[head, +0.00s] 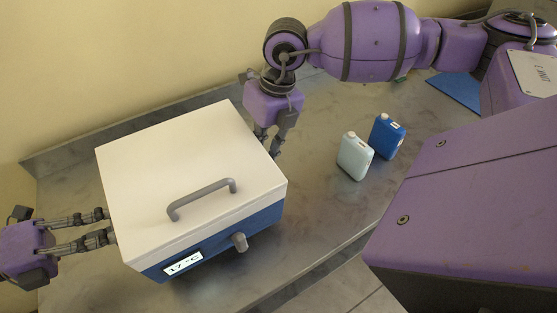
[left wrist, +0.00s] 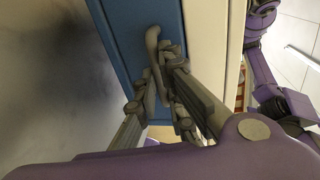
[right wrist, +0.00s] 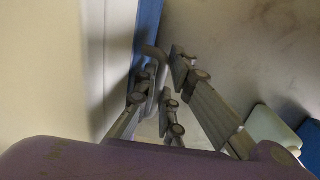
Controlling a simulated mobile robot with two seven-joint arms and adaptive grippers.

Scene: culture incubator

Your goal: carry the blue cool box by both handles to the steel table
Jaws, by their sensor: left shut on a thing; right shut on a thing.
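The blue cool box (head: 235,228) has a white lid with a grey bar handle, a display reading about 17 °C and a grey knob on its front. It is level over the steel table (head: 325,215); I cannot tell whether its base touches the top. My left gripper (head: 108,226) is shut on the grey side handle (left wrist: 153,42) at the box's left end. My right gripper (head: 270,145) is shut on the other side handle (right wrist: 151,52), which the box hides in the head view.
A pale blue flat bottle (head: 354,157) and a dark blue one (head: 386,137) stand on the table right of the box. A blue mat (head: 455,88) lies farther right. A raised edge and wall (head: 60,80) border the table's back. Bare steel shows between box and bottles.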

